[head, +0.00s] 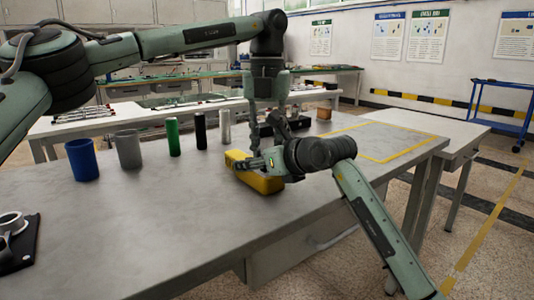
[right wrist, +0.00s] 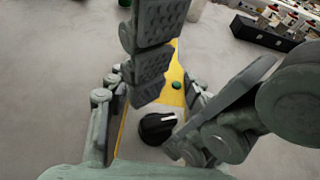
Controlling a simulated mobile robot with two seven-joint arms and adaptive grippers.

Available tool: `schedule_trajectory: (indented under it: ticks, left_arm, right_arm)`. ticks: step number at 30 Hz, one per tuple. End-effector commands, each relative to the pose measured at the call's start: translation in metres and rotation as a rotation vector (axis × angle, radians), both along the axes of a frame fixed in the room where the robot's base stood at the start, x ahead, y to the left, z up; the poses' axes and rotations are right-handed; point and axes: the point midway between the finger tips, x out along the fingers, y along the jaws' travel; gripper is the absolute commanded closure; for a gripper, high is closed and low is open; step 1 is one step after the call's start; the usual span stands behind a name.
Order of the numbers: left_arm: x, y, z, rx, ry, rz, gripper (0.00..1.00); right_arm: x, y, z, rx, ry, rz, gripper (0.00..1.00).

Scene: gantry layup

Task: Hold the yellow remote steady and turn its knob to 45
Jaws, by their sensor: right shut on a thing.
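The yellow remote (head: 262,183) lies on the grey table, partly hidden by my right gripper. In the right wrist view the remote (right wrist: 173,72) shows a grey face, a black knob (right wrist: 157,127) with a white pointer line aimed right, and a green button (right wrist: 177,85). My right gripper (head: 258,164) is shut on the remote, with fingers along both its sides. My left gripper (head: 268,138) points down over the remote's far side, its fingers spread. A ridged finger of it covers part of the remote in the right wrist view. The knob is hidden in the head view; its scale is unreadable.
A blue cup (head: 82,160), grey cup (head: 128,150), and green (head: 173,137), black (head: 200,131) and silver (head: 225,127) cylinders stand left of the remote. A black box (head: 298,123) sits behind. The table's front and the yellow-taped area (head: 375,141) are clear.

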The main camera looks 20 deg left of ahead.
Motion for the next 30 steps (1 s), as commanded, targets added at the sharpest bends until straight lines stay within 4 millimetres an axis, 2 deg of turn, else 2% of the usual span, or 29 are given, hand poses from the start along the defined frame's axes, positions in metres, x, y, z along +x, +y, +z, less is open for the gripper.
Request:
schedule_trajectory:
  ticks: [6,14,20,30]
  left_arm:
    - [0.000,0.000,-0.016,0.000,0.001,0.001,0.75]
    - [0.000,0.000,-0.017,0.000,0.000,0.000,0.75]
    - [0.000,0.000,-0.016,0.000,0.000,0.000,0.99]
    - [0.000,0.000,-0.016,-0.001,-0.001,0.000,1.00]
  right_arm:
    - [0.000,0.000,0.000,0.000,0.000,0.000,0.89]
    - [0.000,0.000,0.000,0.000,0.000,0.000,0.89]
    - [0.000,0.000,0.000,0.000,0.000,0.000,0.89]
    - [0.000,0.000,0.000,-0.001,0.001,0.000,0.89]
